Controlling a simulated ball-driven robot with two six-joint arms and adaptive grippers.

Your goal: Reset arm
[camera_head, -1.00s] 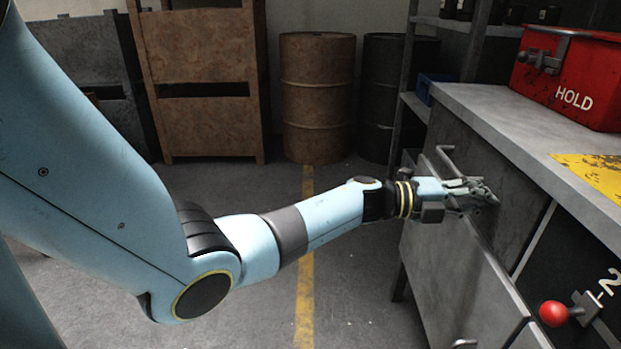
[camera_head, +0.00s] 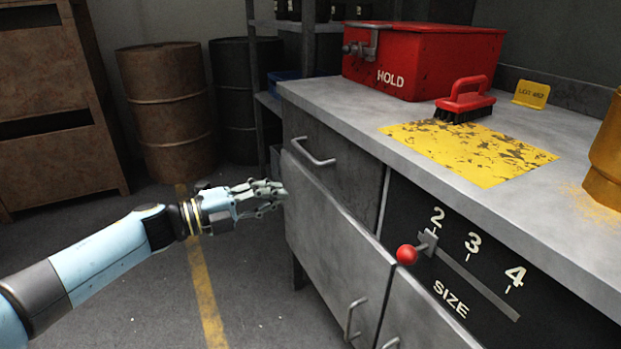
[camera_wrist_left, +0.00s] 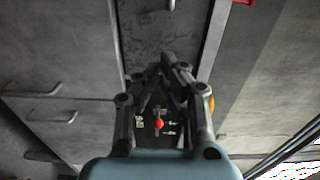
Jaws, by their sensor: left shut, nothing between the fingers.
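My left arm reaches in from the left in the head view. Its gripper (camera_head: 272,189) is shut and empty, at the left end of the grey cabinet (camera_head: 325,225), in front of its open or ajar door edge; I cannot tell whether it touches. In the left wrist view the gripper (camera_wrist_left: 165,62) has its fingertips together, with cabinet fronts behind it. My right gripper is not in view.
A red-knobbed lever (camera_head: 407,255) sticks out at the SIZE scale. Floor left of the cabinet is clear.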

